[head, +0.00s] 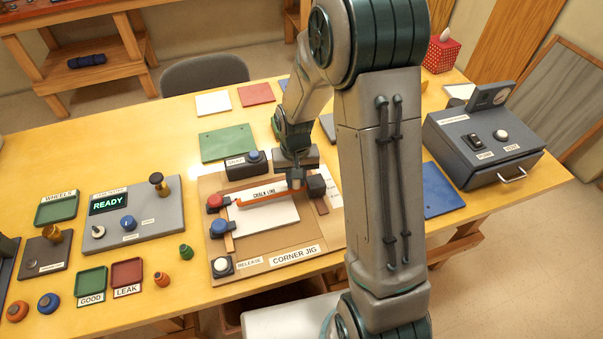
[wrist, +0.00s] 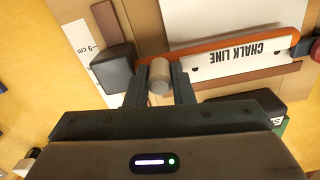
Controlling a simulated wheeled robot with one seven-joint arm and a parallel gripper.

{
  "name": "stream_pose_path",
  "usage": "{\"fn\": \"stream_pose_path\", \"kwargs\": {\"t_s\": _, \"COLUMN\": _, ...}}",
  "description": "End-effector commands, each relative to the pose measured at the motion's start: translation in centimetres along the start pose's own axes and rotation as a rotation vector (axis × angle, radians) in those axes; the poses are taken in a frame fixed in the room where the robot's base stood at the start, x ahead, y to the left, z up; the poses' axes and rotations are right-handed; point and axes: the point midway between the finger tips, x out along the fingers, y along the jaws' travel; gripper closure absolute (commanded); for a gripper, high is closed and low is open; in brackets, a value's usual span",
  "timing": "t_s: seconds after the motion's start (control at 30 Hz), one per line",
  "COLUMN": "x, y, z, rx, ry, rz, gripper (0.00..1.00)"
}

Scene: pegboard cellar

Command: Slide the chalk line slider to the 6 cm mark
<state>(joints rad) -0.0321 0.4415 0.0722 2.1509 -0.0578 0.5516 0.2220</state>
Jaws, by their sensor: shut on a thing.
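My gripper (head: 296,182) is over the upper right of the corner jig (head: 285,241). In the wrist view its fingers (wrist: 160,84) are shut on a tan round knob (wrist: 159,70), seemingly the slider's. An orange bar (head: 262,198) runs along the white strip labelled CHALK LINE (wrist: 232,63) and ends near the knob. A dark block (wrist: 112,68) stands just left of the fingers in the wrist view. Beside it is a white scale (wrist: 104,46) where "9 cm" reads. The other marks are too small or hidden, so the slider's reading cannot be told.
Red (head: 215,200), blue (head: 218,227) and white (head: 222,265) buttons line the jig's left side. A dark box with a blue button (head: 253,156) stands just behind the jig. A grey READY panel (head: 150,215) is at left, a grey machine (head: 485,140) at right.

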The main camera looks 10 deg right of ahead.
Motion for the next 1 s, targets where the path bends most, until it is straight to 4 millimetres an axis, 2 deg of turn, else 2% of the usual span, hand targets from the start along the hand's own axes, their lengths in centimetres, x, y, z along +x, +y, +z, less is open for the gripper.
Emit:
{"fn": "stream_pose_path", "kwargs": {"t_s": 0.17, "x": -0.1, "y": 0.0, "z": -0.1, "rx": 0.000, "ry": 0.000, "rz": 0.001, "gripper": 1.00}}
{"fn": "stream_pose_path", "kwargs": {"t_s": 0.2, "x": -0.1, "y": 0.0, "z": -0.1, "rx": 0.000, "ry": 0.000, "rz": 0.001, "gripper": 0.69}}
{"fn": "stream_pose_path", "kwargs": {"t_s": 0.5, "x": -0.1, "y": 0.1, "z": -0.1, "rx": 0.003, "ry": 0.001, "rz": 0.000, "gripper": 0.69}}
{"fn": "stream_pose_path", "kwargs": {"t_s": 0.63, "x": -0.9, "y": 0.1, "z": -0.2, "rx": 0.003, "ry": 0.004, "rz": 0.000, "gripper": 0.69}}
{"fn": "stream_pose_path", "kwargs": {"t_s": 0.77, "x": -2.8, "y": 0.1, "z": -0.2, "rx": 0.003, "ry": 0.007, "rz": -0.001, "gripper": 0.69}}
{"fn": "stream_pose_path", "kwargs": {"t_s": 1.0, "x": -8.2, "y": 0.1, "z": -0.2, "rx": 0.002, "ry": 0.009, "rz": 0.000, "gripper": 0.69}}
